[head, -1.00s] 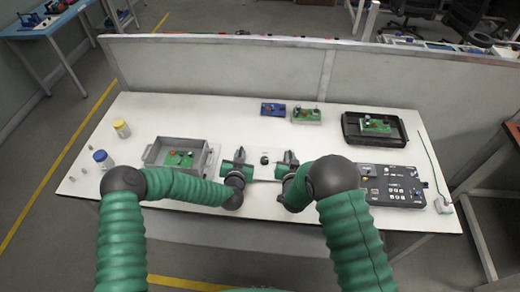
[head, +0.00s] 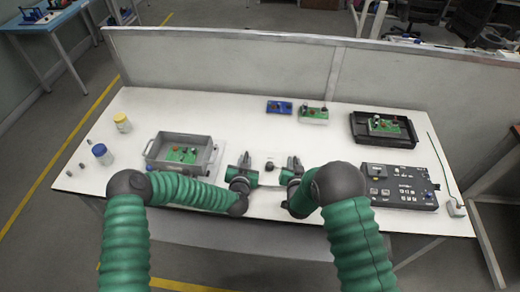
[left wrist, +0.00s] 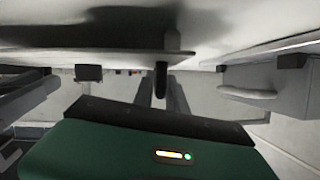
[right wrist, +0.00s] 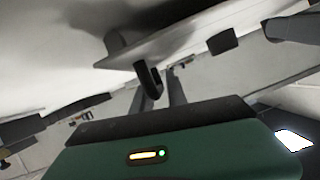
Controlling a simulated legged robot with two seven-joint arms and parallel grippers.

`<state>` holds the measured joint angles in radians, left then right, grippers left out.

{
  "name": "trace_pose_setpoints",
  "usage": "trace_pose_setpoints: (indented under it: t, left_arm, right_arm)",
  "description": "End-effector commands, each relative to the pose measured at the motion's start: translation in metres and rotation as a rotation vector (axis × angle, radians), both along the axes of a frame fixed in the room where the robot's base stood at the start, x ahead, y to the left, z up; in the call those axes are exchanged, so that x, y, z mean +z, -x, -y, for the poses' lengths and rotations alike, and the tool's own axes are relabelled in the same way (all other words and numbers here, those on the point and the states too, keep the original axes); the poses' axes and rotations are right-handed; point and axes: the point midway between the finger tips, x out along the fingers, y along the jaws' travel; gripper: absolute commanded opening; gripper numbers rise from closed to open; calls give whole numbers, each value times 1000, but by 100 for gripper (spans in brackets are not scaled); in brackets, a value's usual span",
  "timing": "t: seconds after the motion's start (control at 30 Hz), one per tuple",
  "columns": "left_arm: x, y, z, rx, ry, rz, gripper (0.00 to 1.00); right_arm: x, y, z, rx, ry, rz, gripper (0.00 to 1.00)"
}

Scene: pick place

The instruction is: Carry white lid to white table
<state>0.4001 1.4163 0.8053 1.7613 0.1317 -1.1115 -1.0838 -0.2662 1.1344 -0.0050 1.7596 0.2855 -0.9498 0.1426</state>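The white lid (head: 270,178) shows by its small dark knob, between my two grippers near the front of the white table (head: 225,120). Its outline blends with the tabletop. My left gripper (head: 245,160) is at its left side and my right gripper (head: 293,163) at its right side. In the left wrist view, a thin pale plate edge, the lid (left wrist: 100,56), lies between the fingers. The right wrist view shows the lid (right wrist: 195,40) pinched likewise. The lid appears close to the tabletop; whether it touches is unclear.
A grey bin (head: 209,155) with a green board stands left of my left gripper. A black tray (head: 358,131) and a dark panel (head: 400,187) are at right. Blue-capped (head: 101,155) and yellow-capped (head: 122,123) bottles stand at left.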

Motion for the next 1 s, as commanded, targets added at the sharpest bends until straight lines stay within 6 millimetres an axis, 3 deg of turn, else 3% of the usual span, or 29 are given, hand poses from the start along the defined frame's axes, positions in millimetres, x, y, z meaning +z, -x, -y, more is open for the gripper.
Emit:
trace_pose_setpoints:
  t: [0.1,0.47,0.57,0.8,1.0]
  left_arm:
    - [4,0,1,1,0,2,33]
    - [6,5,1,0,-1,3,33]
    - [13,21,1,-1,-1,3,33]
    - [36,79,2,-2,-2,2,33]
    - [47,106,3,0,-1,1,33]
  right_arm:
    - [3,0,1,-1,-1,0,34]
    - [2,0,1,-2,0,-1,34]
    - [2,0,1,-2,0,-1,34]
    - [2,0,1,-2,0,-1,34]
    - [1,0,2,-3,0,-2,34]
